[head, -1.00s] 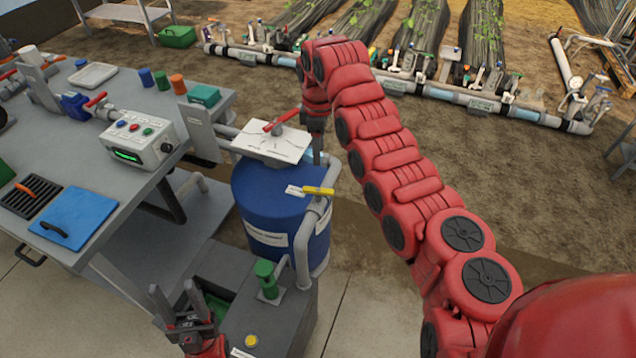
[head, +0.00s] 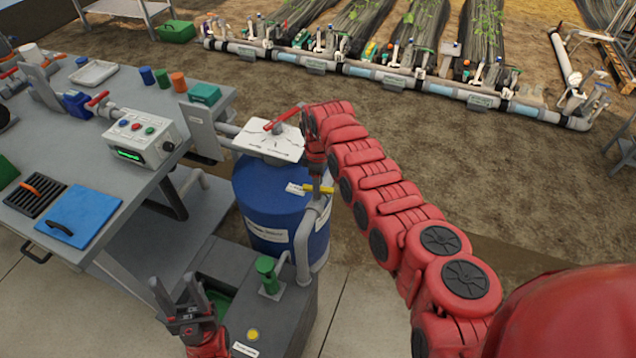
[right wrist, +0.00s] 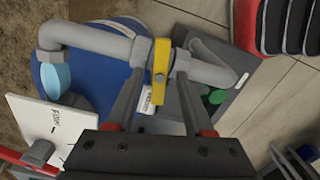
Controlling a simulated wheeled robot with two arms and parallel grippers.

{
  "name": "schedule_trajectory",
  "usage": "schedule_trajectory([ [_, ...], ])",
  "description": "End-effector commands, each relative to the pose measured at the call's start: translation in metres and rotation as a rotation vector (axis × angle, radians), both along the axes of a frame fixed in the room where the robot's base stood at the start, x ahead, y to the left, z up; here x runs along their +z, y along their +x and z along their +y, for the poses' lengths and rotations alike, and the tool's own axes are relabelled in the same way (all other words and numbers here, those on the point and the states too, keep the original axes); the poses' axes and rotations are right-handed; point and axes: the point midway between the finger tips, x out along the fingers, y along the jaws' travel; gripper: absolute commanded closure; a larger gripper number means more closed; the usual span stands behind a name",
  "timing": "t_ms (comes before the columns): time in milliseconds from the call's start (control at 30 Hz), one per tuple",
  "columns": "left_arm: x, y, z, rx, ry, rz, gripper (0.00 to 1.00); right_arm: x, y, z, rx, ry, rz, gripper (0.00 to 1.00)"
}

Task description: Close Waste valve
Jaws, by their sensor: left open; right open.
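A yellow valve handle (head: 322,189) sits on the grey pipe beside the blue barrel (head: 262,193). A small white tag (head: 295,189) is beside it; I cannot read its text, so I cannot confirm that this is the Waste valve. My right gripper (head: 317,183) is over the handle, pointing down. In the right wrist view, the yellow handle (right wrist: 161,62) lies between the open fingers of the right gripper (right wrist: 159,78), roughly lengthwise with them; contact cannot be told. My left gripper (head: 177,296) is open and empty, above the grey box at the lower left.
A white plate with a red-handled valve (head: 281,119) sits above the barrel, close to my right gripper. The grey box (head: 285,315) carries a green part (head: 267,275) and a yellow button (head: 252,335). A workbench (head: 120,190) stands at the left. Open soil lies to the right.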

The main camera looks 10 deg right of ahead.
Motion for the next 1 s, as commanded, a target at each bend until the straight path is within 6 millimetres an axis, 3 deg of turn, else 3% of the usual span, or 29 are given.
schedule_trajectory([
  [100, 0.0, 0.0, 0.0, 0.0, 0.0, 0.0, 0.5, 0.0001, 0.0001, 0.0001, 0.0, 0.0, 0.0, 0.51],
  [300, 0.0, 0.0, 0.0, 0.0, 0.0, 0.0, 0.5, 0.0004, 0.0002, 0.0, 0.0, 0.0, -0.001, 0.87],
  [400, 0.0, -0.0001, 0.0, 0.0, 0.0, 0.0, 0.5, 0.0004, 0.0002, -0.0001, 0.0, 0.0, -0.001, 1.0],
  [633, -0.0007, 0.0, 0.0, 0.0, 0.0, 0.0, 0.5, 0.0001, 0.0004, 0.0001, -0.009, 0.0, -0.001, 1.0],
  [1000, -0.009, -0.0001, 0.0, 0.0, 0.0, 0.0, 0.5, 0.0005, 0.0006, -0.001, -0.244, -0.002, -0.001, 1.0],
])
